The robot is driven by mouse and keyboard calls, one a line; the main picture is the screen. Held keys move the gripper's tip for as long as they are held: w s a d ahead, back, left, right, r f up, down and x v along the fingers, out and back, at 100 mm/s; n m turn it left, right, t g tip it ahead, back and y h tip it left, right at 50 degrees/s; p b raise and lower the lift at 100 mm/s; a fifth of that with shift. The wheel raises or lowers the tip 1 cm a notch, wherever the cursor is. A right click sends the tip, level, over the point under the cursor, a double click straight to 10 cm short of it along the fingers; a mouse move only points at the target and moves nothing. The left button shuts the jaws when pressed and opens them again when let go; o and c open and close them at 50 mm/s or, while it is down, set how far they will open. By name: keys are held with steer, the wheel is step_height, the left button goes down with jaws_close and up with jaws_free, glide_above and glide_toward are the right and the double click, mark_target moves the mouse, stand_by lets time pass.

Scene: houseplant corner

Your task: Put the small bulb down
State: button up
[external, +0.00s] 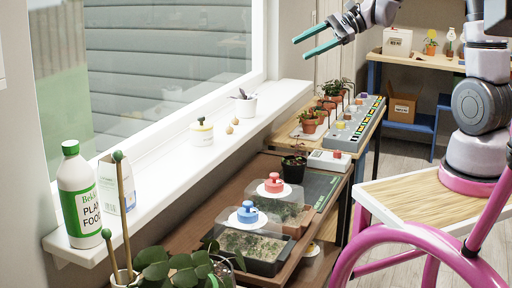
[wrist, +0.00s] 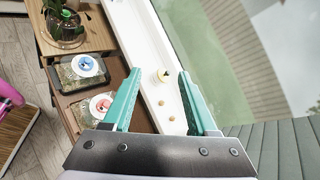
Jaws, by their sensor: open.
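Two small brown bulbs lie on the white windowsill (external: 180,152), one nearer the camera (external: 229,130) and one just beyond it (external: 236,121). Both also show in the wrist view, one near the white pot (wrist: 161,103) and one closer to my gripper's palm (wrist: 172,118). I cannot tell for sure which is the smaller. My gripper (external: 300,49) is open and empty, raised high above and to the right of the sill. In the wrist view its green fingers (wrist: 160,72) are spread wide, with the sill far below between them.
A plant food bottle (external: 78,200) stands at the sill's near end. Lidded trays and potted plants fill the lower benches. The window runs along the sill.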

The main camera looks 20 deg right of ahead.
steer(key=s+d+r+n+t+h, duration=0.2)
steer(key=s+d+r+n+h, duration=0.2)
steer(key=s+d, duration=0.4)
steer(key=s+d+r+n+t+h, duration=0.3)
steer(key=s+d+h, duration=0.3)
steer(key=s+d, duration=0.3)
steer(key=d+n, duration=0.1)
steer(key=d, duration=0.2)
steer(key=shift+r+h, duration=0.3)
steer(key=shift+r, duration=0.1)
